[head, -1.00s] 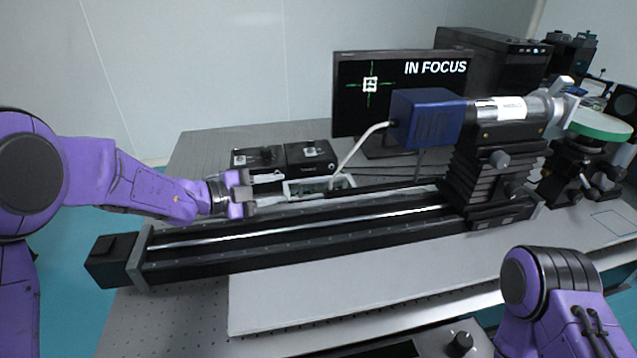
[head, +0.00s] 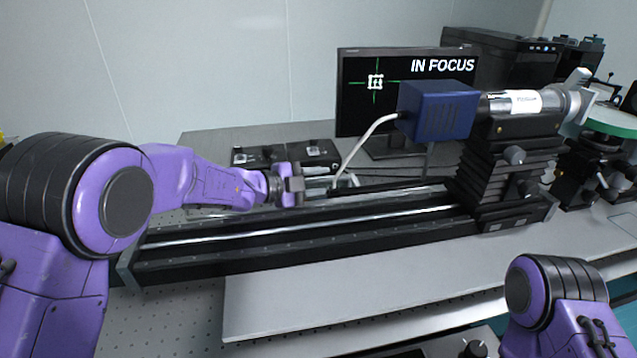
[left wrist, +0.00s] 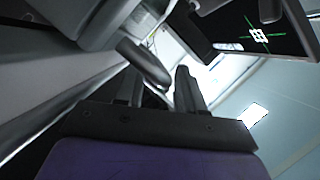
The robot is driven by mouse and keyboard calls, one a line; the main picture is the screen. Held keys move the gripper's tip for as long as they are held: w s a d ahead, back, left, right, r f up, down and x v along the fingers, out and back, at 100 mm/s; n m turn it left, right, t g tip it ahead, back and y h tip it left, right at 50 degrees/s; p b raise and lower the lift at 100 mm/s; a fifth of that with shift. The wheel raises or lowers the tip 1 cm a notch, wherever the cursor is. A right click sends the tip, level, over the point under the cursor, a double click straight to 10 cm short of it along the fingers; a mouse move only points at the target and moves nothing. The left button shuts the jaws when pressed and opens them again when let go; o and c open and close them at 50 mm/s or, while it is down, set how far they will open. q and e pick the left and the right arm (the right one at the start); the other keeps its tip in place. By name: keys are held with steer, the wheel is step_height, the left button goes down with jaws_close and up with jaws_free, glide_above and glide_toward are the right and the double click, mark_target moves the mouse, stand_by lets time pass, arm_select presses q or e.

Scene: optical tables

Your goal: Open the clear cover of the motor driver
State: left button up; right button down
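My left gripper (head: 296,186) is above the back edge of the long black rail, in front of a low, pale box (head: 318,176) that looks like the motor driver. The gripper and wrist hide much of that box, and I cannot make out its clear cover or whether they touch.
The long black rail (head: 330,237) crosses the table in front. A white cable (head: 358,150) runs from behind the gripper to the blue camera box (head: 436,110). Two black boxes (head: 314,153) stand behind. The monitor (head: 360,115) reads IN FOCUS.

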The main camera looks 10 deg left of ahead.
mark_target(315, 187)
arm_select(q)
jaws_close()
steer(key=r+p, duration=0.1)
steer(key=p, duration=0.2)
steer(key=w+r+n+g+p, duration=0.1)
steer(key=p, duration=0.2)
steer(key=r+n+p, duration=0.1)
steer(key=p, duration=0.2)
steer(key=shift+w+a+r, duration=0.1)
steer(key=shift+w+a, duration=0.15)
steer(key=shift+w, duration=0.05)
steer(key=shift+w+a+r+n+g+p, duration=0.1)
steer(key=shift+w+a+n+g+p, duration=0.05)
steer(key=shift+w+n+g+p, duration=0.35)
steer(key=shift+w+a+r, duration=0.25)
steer(key=shift+w+r, duration=0.15)
steer(key=shift+w, duration=0.25)
